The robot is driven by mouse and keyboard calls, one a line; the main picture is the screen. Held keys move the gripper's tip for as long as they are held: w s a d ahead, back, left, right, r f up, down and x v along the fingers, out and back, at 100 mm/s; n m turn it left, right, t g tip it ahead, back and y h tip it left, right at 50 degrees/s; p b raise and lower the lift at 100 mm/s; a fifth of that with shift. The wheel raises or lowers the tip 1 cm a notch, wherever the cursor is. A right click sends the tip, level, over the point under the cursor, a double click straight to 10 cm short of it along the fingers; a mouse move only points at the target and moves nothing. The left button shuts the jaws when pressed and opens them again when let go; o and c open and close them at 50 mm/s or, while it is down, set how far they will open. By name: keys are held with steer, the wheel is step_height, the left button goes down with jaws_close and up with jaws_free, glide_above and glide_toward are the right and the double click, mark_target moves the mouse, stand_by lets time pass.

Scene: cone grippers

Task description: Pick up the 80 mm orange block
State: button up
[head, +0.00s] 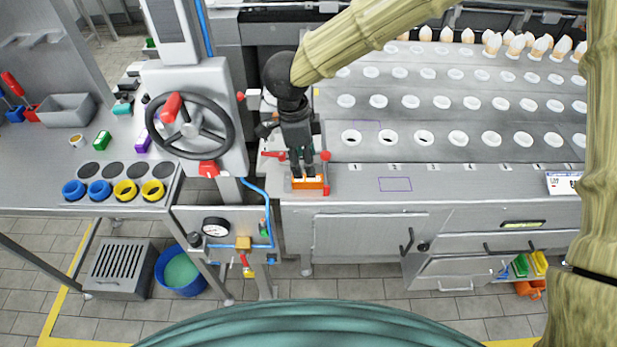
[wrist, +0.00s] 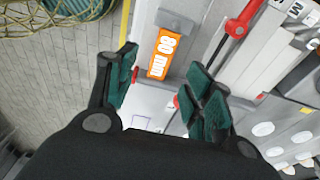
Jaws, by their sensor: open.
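The orange block (head: 311,184) lies near the front left edge of the grey machine top in the head view. In the wrist view the orange block (wrist: 164,55) shows white "80 mm" lettering on its face. My gripper (head: 302,168) points down right above the block, its dark fingertips close to it. In the wrist view my gripper (wrist: 164,82) is open, with one green-padded finger left of the block and the other to its right. The block shows between and beyond the fingers. I cannot tell whether a finger touches it.
A red lever (head: 325,172) stands just right of the block. A black handwheel (head: 190,126) is on the panel to the left. The conveyor (head: 470,145) with rows of white-rimmed holes lies behind. The front ledge to the right of the block is mostly clear.

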mark_target(308, 182)
steer(key=shift+w+f, duration=0.15)
steer(key=shift+f, duration=0.7)
steer(key=shift+d+f+p, duration=0.15)
steer(key=shift+f+p, duration=0.2)
steer(key=shift+f, duration=0.05)
steer(key=shift+d+f+p, duration=0.2)
steer(key=shift+f+p, duration=0.55)
steer(key=shift+f, duration=1.5)
steer(key=shift+c, duration=0.4)
steer(key=c, duration=1)
jaws_close()
steer(key=shift+r, duration=0.1)
